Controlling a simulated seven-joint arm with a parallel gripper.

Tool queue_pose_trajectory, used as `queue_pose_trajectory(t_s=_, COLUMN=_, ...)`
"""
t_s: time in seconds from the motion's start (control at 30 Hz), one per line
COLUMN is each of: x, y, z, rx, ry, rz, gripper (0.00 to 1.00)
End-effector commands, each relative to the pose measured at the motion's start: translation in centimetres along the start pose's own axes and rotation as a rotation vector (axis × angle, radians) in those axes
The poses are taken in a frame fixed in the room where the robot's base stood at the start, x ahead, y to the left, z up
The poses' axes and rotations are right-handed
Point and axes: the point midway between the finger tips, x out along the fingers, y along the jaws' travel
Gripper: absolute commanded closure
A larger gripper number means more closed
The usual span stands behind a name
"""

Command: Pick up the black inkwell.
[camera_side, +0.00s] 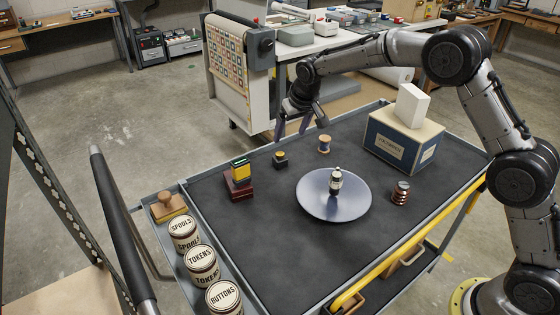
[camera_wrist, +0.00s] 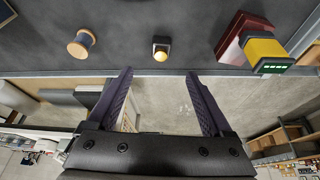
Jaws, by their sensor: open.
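The black inkwell (camera_side: 280,161) is a small dark block with a yellow-gold cap, upright on the dark cart top near its far edge. It also shows in the wrist view (camera_wrist: 161,43), above the gap between the fingers in the picture. My gripper (camera_side: 291,132) is open and empty. It hangs above the cart's far edge, close to the inkwell and apart from it. In the wrist view both purple fingers of my gripper (camera_wrist: 158,76) are spread wide, with floor and the cart edge between them.
A thread spool (camera_side: 324,145) stands right of the inkwell. Dark red boxes with a yellow block (camera_side: 240,168) stand left. A blue-grey plate (camera_side: 312,200) bears a small black-and-white object (camera_side: 335,182). A reddish ringed object (camera_side: 401,193) and a large box (camera_side: 402,143) stand right. Labelled tins (camera_side: 201,262) line the left.

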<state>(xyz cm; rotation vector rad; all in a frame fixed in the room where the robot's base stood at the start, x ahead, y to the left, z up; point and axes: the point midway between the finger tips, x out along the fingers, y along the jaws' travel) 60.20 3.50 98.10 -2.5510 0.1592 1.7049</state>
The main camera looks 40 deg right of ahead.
Motion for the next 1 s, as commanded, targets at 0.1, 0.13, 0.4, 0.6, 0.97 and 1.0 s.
queue_pose_trajectory(t_s=0.1, x=2.1, y=0.0, z=0.1, rx=-0.001, ry=-0.004, rz=0.001, gripper=0.15)
queue_pose_trajectory(t_s=0.13, x=2.8, y=0.0, z=0.1, rx=-0.001, ry=-0.004, rz=0.001, gripper=0.15)
queue_pose_trajectory(t_s=0.4, x=7.0, y=0.0, z=0.0, rx=0.0, ry=-0.001, rz=0.0, gripper=0.15)
queue_pose_trajectory(t_s=0.6, x=8.2, y=0.0, z=0.0, rx=0.0, ry=-0.001, rz=0.0, gripper=0.15)
queue_pose_trajectory(t_s=0.97, x=12.6, y=-0.2, z=-0.2, rx=0.0, ry=-0.001, rz=0.0, gripper=0.15)
queue_pose_trajectory(t_s=1.0, x=12.8, y=-0.2, z=-0.2, rx=0.0, ry=0.0, rz=0.0, gripper=0.15)
